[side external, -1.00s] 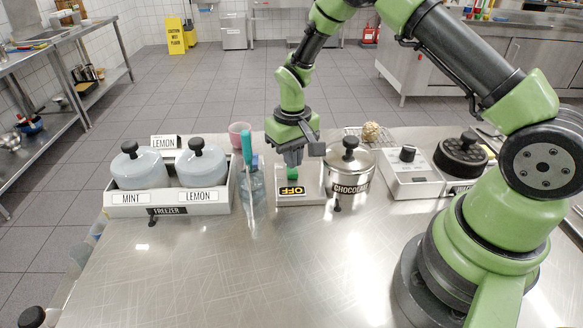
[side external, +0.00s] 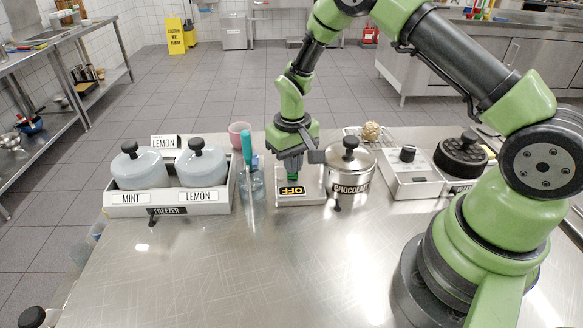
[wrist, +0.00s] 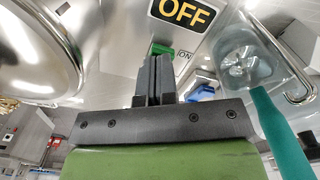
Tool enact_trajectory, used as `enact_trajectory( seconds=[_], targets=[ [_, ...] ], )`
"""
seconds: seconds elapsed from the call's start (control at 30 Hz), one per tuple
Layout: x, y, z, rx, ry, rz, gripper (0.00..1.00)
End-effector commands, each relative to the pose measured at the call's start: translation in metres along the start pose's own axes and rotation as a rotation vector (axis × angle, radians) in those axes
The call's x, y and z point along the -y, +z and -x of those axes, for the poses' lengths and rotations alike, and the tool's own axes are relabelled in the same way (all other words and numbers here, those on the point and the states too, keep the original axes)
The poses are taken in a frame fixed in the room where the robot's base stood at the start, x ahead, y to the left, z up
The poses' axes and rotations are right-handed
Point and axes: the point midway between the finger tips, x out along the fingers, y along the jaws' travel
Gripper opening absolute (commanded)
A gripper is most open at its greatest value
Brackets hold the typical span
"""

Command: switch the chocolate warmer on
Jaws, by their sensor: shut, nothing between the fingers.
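The chocolate warmer has a steel lidded pot labelled CHOCOLATE (side external: 350,172) and, left of it, a pale switch box (side external: 298,200) with a black plate reading OFF in yellow (side external: 292,190). A green switch (side external: 293,178) sits behind that plate, partly hidden by my fingers. My gripper (side external: 292,168) is shut and empty, pointing down over the switch. In the wrist view the shut fingertips (wrist: 155,62) overlap the green switch (wrist: 163,49), beside a small ON mark (wrist: 185,55). I cannot tell whether they touch it.
A clear jug with a teal-handled tool (side external: 250,185) stands close left of the switch box. Further left is a freezer tray (side external: 120,208) with MINT and LEMON tubs. Right of the pot is another appliance (side external: 408,185) with a black knob. The front of the steel table is clear.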

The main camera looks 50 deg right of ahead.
Motion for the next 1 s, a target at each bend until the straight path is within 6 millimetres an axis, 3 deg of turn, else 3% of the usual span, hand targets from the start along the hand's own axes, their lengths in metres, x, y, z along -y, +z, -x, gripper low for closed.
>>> enact_trajectory(
  seconds=[0.47,1.0],
  targets=[
    [0.000,0.000,-0.003,-0.001,0.000,0.000,0.00],
    [0.000,0.000,0.043,-0.002,0.000,0.001,0.00]
  ],
)
